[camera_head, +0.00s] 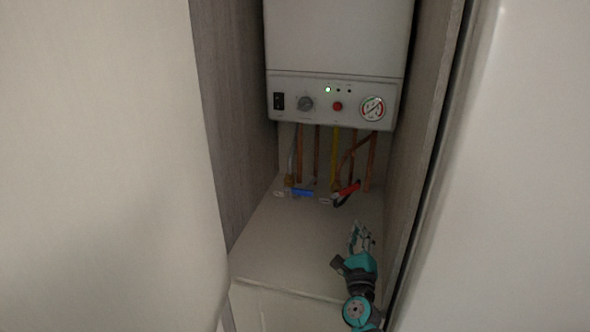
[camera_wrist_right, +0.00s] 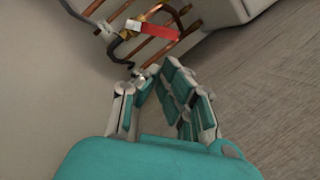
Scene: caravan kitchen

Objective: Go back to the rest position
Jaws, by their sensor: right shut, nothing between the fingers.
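My right gripper (camera_head: 358,232) is teal and grey and reaches into the cupboard niche at the lower right of the head view. In the right wrist view my right gripper (camera_wrist_right: 146,74) has its fingertips together with nothing between them. A red valve handle (camera_head: 349,189) lies beyond the fingertips on a pipe under the boiler. The red handle also shows in the wrist view (camera_wrist_right: 152,29), apart from the fingers. A blue valve handle (camera_head: 302,193) sits to its left. My left gripper is not in view.
A white boiler (camera_head: 335,100) hangs in the niche, with a switch, knob, red button and gauge. Copper pipes and a yellow pipe (camera_head: 335,157) run below it. Wood-grain side walls (camera_head: 238,110) are close on both sides. The niche floor (camera_head: 290,245) is clear left of my gripper.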

